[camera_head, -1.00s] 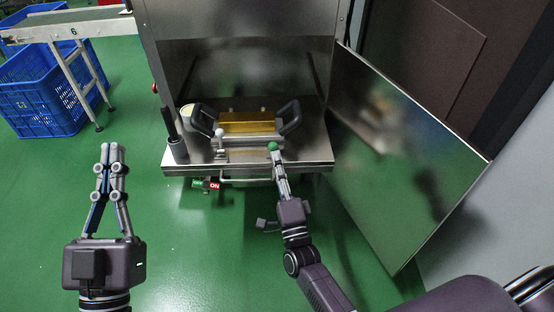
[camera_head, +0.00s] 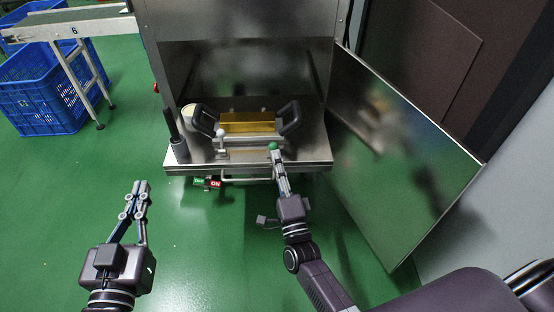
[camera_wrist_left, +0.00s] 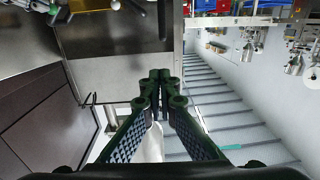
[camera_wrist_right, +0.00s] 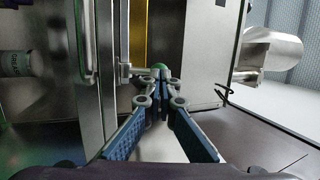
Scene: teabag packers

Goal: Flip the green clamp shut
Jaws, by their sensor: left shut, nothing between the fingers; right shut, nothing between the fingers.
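The green clamp shows as a green ball knob (camera_head: 273,146) at the front right of the metal shelf, in front of the gold block (camera_head: 248,123). My right gripper (camera_head: 277,155) is shut with its tips right at the green knob. In the right wrist view the green knob (camera_wrist_right: 159,68) sits just beyond the shut fingertips, apparently touching or nearly so. The clamp's arm is mostly hidden. My left gripper (camera_head: 140,186) is shut and empty over the green floor, left of the machine.
A clamp with a white knob (camera_head: 220,133) stands left of the green one. Black handles (camera_head: 289,118) flank the gold block. An open metal door (camera_head: 405,160) is at the right. A blue crate (camera_head: 45,90) and a conveyor (camera_head: 70,25) stand at far left.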

